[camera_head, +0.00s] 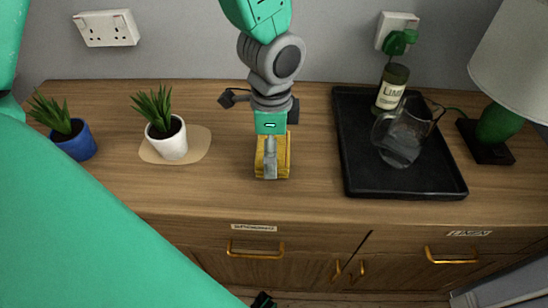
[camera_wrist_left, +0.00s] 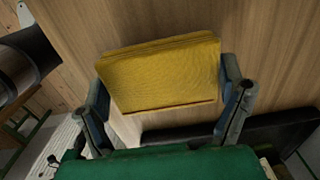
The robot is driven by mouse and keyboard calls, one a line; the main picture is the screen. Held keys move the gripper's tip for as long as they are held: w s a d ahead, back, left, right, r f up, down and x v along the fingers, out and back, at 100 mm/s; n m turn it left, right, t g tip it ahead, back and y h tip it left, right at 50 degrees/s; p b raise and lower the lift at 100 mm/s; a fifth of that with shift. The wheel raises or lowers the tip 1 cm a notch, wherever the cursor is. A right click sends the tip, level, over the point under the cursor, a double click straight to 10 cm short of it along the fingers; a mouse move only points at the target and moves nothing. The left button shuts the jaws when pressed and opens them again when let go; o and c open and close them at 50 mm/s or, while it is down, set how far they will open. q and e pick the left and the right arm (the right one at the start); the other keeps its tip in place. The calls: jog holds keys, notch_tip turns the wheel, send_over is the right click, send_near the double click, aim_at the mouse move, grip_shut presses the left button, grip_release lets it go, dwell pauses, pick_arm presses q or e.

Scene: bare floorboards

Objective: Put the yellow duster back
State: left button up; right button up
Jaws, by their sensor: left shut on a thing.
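The yellow duster (camera_head: 284,157) is a folded cloth at the middle of the wooden sideboard top (camera_head: 225,185) in the head view. My left gripper (camera_head: 270,165) comes down over it from above and is shut on it. In the left wrist view the duster (camera_wrist_left: 162,72) spans between the two fingers of the left gripper (camera_wrist_left: 165,100). I cannot tell whether the duster touches the wood or is held just above it.
A black tray (camera_head: 352,165) at right holds a bottle (camera_head: 391,88) and a glass jug (camera_head: 402,140). A green-based lamp (camera_head: 500,125) stands further right. White (camera_head: 170,145) and blue (camera_head: 76,142) plant pots stand left, the white one on a beige mat (camera_head: 200,140). Drawers below are closed.

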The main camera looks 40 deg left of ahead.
aim_at(278, 161)
pick_arm(q)
notch_tip(278, 161, down, 3)
jog(key=shift+s+a+r+b, duration=0.1)
jog(key=shift+a+b, duration=0.05)
jog(key=shift+b, duration=0.2)
jog(key=shift+d, duration=0.2)
jog(key=shift+c, duration=0.5)
jog(key=shift+d, duration=0.65)
jog(key=o, duration=1)
jog(key=shift+a, duration=0.65)
jog(key=r+p, duration=0.1)
jog(key=r, duration=0.2)
jog(key=r+p, duration=0.1)
jog(key=r, duration=0.3)
jog(key=d+r+p, duration=0.1)
jog(key=r, duration=0.3)
jog(key=shift+a+r, duration=0.15)
jog(key=shift+r, duration=0.15)
jog(key=shift+a+r, duration=0.2)
jog(key=shift+a, duration=0.05)
pick_arm(e)
notch_tip(278, 161, up, 2)
jog(key=shift+r, duration=0.25)
pick_arm(q)
jog(key=shift+d, duration=0.3)
pick_arm(e)
jog(key=shift+d+f, duration=0.1)
jog(key=shift+d, duration=0.2)
pick_arm(q)
jog(key=shift+r, duration=0.1)
